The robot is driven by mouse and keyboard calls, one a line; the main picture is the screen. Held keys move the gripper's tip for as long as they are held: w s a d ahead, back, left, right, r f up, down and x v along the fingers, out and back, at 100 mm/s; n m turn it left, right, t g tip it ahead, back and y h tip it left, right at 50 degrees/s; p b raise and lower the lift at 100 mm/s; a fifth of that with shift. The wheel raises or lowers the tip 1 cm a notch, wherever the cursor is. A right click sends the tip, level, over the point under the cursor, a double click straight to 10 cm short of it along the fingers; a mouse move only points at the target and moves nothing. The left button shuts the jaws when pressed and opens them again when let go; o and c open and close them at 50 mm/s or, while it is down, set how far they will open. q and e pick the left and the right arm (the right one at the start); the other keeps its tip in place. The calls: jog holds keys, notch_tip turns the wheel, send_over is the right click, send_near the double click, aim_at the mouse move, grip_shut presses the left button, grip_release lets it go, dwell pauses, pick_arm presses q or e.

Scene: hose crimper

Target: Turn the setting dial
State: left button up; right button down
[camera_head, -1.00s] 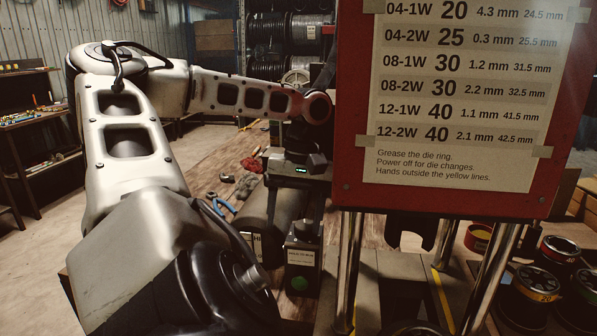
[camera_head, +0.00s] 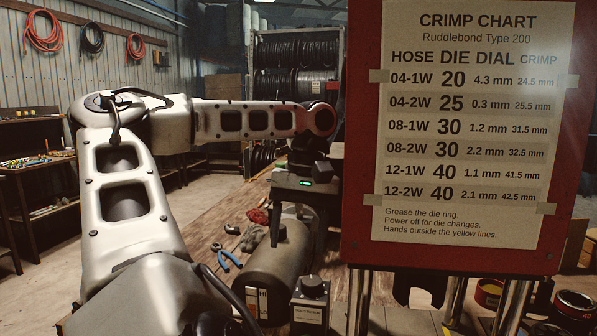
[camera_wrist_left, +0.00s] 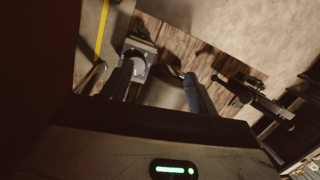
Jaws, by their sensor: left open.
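The setting dial appears to be the black knob (camera_head: 312,287) on a small box with a white label, low in the head view. In the left wrist view a dark round knob (camera_wrist_left: 136,57) on a pale plate lies beyond the left finger. My left gripper (camera_head: 298,225) is above and behind the knob, near the grey cylinder, and clear of the knob. Its fingers are apart in the wrist view (camera_wrist_left: 158,85), with nothing held between them. The chart panel hides part of the machine. My right gripper is out of view.
A red panel with a crimp chart (camera_head: 470,120) stands on metal posts at the right, close to my left gripper. A grey cylinder (camera_head: 275,262) lies on the wooden bench (camera_head: 185,240), beside blue-handled pliers (camera_head: 229,260). Die rings (camera_head: 573,303) sit lower right.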

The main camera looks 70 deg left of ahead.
pick_arm(q)
notch_tip(320, 180, up, 11)
dwell(1.2)
jog(key=shift+f, duration=0.15)
